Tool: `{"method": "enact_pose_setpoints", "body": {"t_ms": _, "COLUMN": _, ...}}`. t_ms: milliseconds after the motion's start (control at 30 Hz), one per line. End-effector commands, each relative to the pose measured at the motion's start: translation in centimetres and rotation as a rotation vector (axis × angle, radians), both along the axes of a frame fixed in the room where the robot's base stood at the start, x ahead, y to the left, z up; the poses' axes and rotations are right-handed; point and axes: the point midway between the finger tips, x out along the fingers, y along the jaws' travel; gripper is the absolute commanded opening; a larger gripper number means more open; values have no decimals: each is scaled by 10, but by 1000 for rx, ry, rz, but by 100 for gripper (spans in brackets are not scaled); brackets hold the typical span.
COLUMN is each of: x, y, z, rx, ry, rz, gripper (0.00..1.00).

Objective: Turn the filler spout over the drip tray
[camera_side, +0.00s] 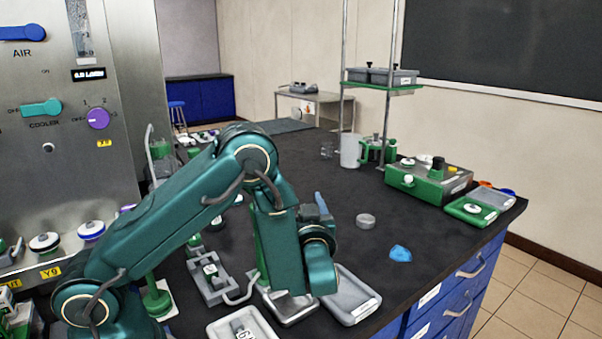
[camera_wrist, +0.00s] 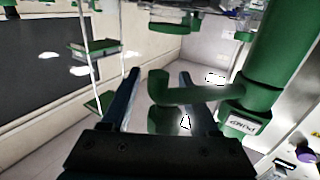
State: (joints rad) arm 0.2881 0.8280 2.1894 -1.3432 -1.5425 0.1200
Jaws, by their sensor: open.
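The green filler spout (camera_wrist: 200,94) shows in the wrist view. It runs left from a thick green column (camera_wrist: 270,60) and ends in a bent tip. My gripper (camera_wrist: 158,73) is open, with its two dark blue fingers on either side of the spout's end; I cannot tell whether either touches it. In the side view my gripper (camera_side: 321,203) is partly hidden behind my arm, beside the green column (camera_side: 262,240). The spout is hidden there. A shallow grey tray (camera_side: 352,297), possibly the drip tray, lies at the bench's front edge, right of the column's metal base (camera_side: 290,311).
A second pale tray (camera_side: 222,330) and a grey fixture (camera_side: 212,284) lie left of the column. A small round dish (camera_side: 365,220) and a blue lump (camera_side: 400,254) lie to the right. A green instrument (camera_side: 428,182) stands farther back.

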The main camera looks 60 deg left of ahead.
Motion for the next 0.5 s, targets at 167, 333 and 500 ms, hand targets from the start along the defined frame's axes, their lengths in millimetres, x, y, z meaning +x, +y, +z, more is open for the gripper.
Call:
{"method": "enact_pose_setpoints", "body": {"t_ms": 167, "x": 2, "y": 12, "z": 0, "rx": -1, "ry": -3, "rz": 132, "gripper": 61}}
{"method": "enact_pose_setpoints", "body": {"t_ms": 333, "x": 1, "y": 22, "z": -1, "rx": -2, "ry": -2, "rz": 251, "gripper": 61}}
{"method": "enact_pose_setpoints", "body": {"t_ms": 500, "x": 0, "y": 32, "z": -1, "rx": -1, "ry": -2, "rz": 362, "gripper": 61}}
